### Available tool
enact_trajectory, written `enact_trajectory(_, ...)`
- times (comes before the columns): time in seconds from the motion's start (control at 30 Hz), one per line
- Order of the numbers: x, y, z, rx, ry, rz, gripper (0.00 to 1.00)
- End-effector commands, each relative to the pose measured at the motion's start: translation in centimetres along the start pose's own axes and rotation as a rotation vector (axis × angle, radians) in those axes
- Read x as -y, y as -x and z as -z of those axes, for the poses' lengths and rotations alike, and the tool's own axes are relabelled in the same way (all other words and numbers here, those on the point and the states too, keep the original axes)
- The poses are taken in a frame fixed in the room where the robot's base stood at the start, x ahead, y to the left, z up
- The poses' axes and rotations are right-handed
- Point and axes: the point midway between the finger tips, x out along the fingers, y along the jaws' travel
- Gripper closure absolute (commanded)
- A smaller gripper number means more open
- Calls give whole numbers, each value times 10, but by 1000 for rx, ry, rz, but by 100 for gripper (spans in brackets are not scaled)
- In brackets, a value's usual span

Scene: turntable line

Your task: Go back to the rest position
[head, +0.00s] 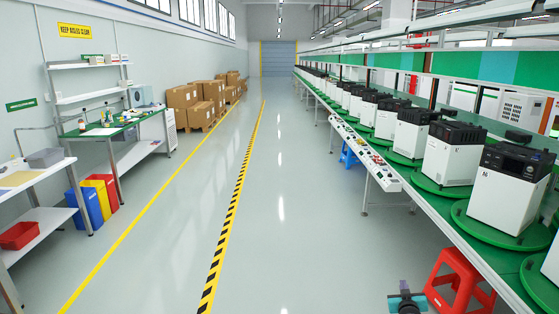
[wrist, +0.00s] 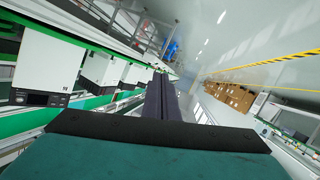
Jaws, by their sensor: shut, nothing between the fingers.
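My gripper (head: 407,300) shows at the bottom right of the head view, in front of the red stool. In the wrist view the two dark fingers of my gripper (wrist: 161,98) lie side by side, shut, with nothing held. The wrist view is tilted, with the line of machines on its left and the floor and stacked boxes on its right. My gripper is over the aisle floor, apart from the line.
A red stool (head: 462,278) stands beside the turntable line, where white machines (head: 508,190) sit on green discs (head: 492,226). A control panel (head: 365,152) juts into the aisle. Workbenches (head: 100,135) and cartons (head: 183,104) line the left wall. The middle aisle (head: 290,230) is clear.

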Motion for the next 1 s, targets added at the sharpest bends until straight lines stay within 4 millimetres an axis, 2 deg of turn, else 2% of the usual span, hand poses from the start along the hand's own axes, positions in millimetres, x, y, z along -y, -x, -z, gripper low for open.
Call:
enact_trajectory(0.03, 24, 7, -14, 33, -2, 24, 100)
enact_trajectory(0.2, 89, 29, -63, 160, -9, 88, 100)
enact_trajectory(0.37, 144, 60, -112, 293, -6, 146, 100)
enact_trajectory(0.5, 186, 95, -156, 418, 5, 192, 100)
enact_trajectory(0.67, 225, 143, -207, 574, 24, 241, 100)
enact_trajectory(0.8, 251, 192, -250, 719, 46, 280, 100)
enact_trajectory(1.0, 273, 271, -306, 946, 84, 327, 100)
